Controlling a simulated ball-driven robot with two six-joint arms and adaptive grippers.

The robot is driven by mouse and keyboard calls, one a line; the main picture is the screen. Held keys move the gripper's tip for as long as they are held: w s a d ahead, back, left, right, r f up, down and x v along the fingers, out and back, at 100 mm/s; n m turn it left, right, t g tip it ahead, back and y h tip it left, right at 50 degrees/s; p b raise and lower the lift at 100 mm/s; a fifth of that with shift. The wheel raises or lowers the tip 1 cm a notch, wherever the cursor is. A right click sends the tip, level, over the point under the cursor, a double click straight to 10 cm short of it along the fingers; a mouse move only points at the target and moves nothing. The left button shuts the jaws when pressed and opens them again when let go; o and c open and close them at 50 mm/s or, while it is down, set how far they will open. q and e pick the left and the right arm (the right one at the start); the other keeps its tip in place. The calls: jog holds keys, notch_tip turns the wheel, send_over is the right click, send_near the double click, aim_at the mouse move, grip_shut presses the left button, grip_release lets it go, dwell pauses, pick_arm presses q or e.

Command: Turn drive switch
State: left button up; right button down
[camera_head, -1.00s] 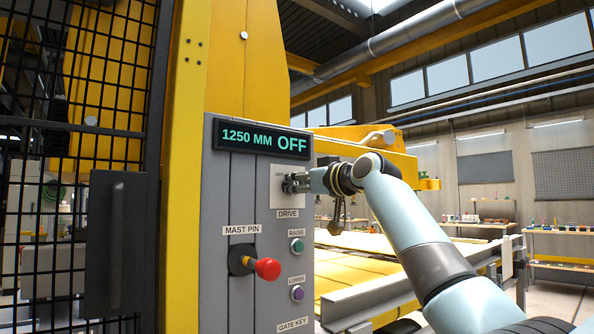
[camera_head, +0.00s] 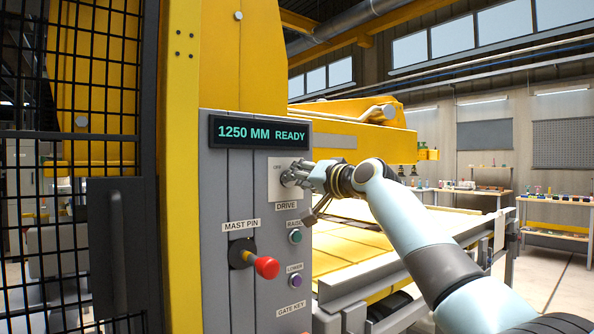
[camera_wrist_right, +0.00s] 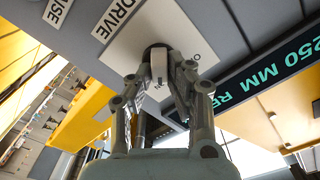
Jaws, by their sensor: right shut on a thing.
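The drive switch sits on a pale square plate (camera_head: 279,187) above the DRIVE label (camera_head: 286,206) on the grey control panel (camera_head: 221,290). My right gripper (camera_head: 290,178) is shut on the switch knob and mostly hides it in the head view. In the right wrist view the fingers close around the drive switch knob (camera_wrist_right: 158,62), in front of the pale plate. The display (camera_head: 262,133) above reads "1250 MM READY". My left gripper is not in view.
Below the switch are a green RAISE button (camera_head: 295,237), a purple LOWER button (camera_head: 295,281) and a red-knobbed mast pin (camera_head: 266,267). A black mesh gate (camera_head: 75,160) stands at left. A yellow-slatted table (camera_head: 350,245) lies behind my right arm.

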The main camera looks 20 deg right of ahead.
jog(key=shift+m, duration=0.4)
jog(key=shift+f, duration=0.1)
jog(key=c, duration=1.3)
grip_release()
jog(key=shift+d, duration=0.1)
jog(key=v, duration=1.2)
